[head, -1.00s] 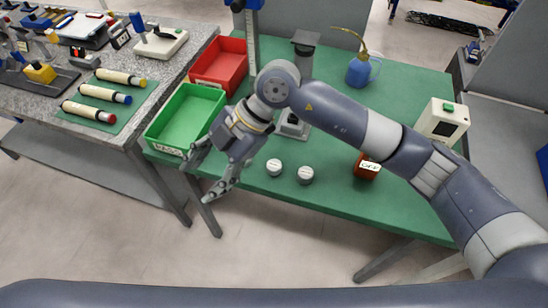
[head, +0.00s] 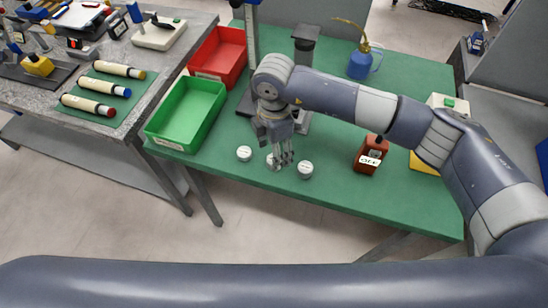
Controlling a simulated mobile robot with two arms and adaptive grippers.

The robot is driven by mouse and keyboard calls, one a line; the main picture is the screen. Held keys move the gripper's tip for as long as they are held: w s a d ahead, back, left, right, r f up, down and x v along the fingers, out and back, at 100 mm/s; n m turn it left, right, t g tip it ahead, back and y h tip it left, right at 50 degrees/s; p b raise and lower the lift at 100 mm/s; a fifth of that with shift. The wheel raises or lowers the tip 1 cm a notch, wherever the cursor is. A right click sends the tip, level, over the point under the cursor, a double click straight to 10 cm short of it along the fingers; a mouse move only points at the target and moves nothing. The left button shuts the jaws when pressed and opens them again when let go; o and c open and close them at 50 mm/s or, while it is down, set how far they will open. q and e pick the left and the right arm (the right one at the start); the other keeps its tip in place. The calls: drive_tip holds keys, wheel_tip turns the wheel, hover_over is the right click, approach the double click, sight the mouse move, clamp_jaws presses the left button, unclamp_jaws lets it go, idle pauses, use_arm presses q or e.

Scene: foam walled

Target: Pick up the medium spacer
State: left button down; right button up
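Three short round spacers with pale tops stand in a row near the front edge of the green table: a left one (head: 244,153), a middle one (head: 271,160) and a right one (head: 305,170). Their sizes look close; the left one seems smallest and the right one largest. My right gripper (head: 281,164) points down at the middle spacer and partly covers it. Its fingers look close together from this angle. Whether they touch or clasp the spacer is not clear. My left gripper is out of view.
A green bin (head: 187,112) and a red bin (head: 218,55) stand at the table's left. A dark-based stand with a column is behind my gripper. The front right tabletop is clear.

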drive_tip(key=shift+f+p, duration=0.55)
drive_tip(key=shift+f, duration=1.45)
drive_tip(key=c, duration=1.2)
drive_tip(key=shift+w+r, duration=0.1)
drive_tip(key=shift+r, duration=0.05)
